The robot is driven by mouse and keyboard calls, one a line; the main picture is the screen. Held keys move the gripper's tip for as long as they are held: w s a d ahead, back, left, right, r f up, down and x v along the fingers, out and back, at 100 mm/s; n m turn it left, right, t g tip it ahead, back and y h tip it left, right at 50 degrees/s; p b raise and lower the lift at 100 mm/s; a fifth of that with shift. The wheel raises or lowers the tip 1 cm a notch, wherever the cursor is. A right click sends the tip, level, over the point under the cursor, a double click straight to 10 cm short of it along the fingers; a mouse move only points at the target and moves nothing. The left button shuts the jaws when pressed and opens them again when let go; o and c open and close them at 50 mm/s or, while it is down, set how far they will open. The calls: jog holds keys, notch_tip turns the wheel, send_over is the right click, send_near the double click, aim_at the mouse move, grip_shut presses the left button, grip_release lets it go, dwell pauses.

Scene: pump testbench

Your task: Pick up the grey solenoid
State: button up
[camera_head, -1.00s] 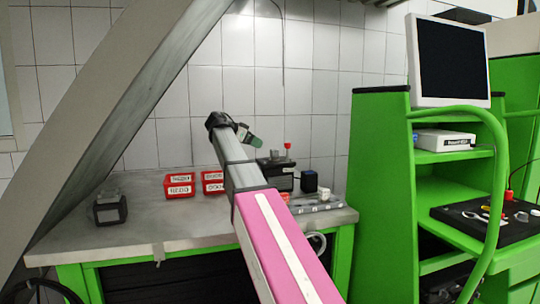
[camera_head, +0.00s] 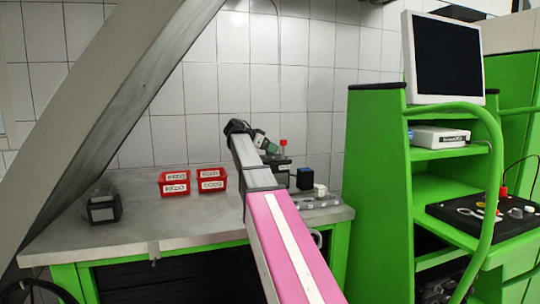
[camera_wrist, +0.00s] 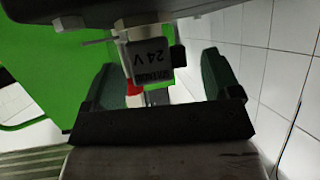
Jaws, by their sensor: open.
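The grey solenoid (camera_wrist: 150,62), a block marked "24 V" that shows upside down, is in the upper middle of the wrist view. A metal fitting joins it to a dark body above. My gripper (camera_wrist: 160,68) is open, with a green finger on each side of the solenoid and gaps visible. I cannot tell whether it lies fully between the fingertips. In the head view my gripper (camera_head: 262,141) is above the back of the bench, beside a red knob (camera_head: 283,143). I cannot make out the solenoid there.
Two red bins (camera_head: 174,183) and a dark block (camera_head: 103,208) stand on the grey bench (camera_head: 130,236). A dark cube (camera_head: 304,178) is right of my gripper. A green rack (camera_head: 378,190) stands at the right, and a tiled wall (camera_head: 205,90) behind.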

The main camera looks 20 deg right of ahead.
jog(key=shift+d+f, duration=0.2)
jog(key=shift+d, duration=0.15)
jog(key=c, duration=1.1)
jog(key=shift+w+r, duration=0.1)
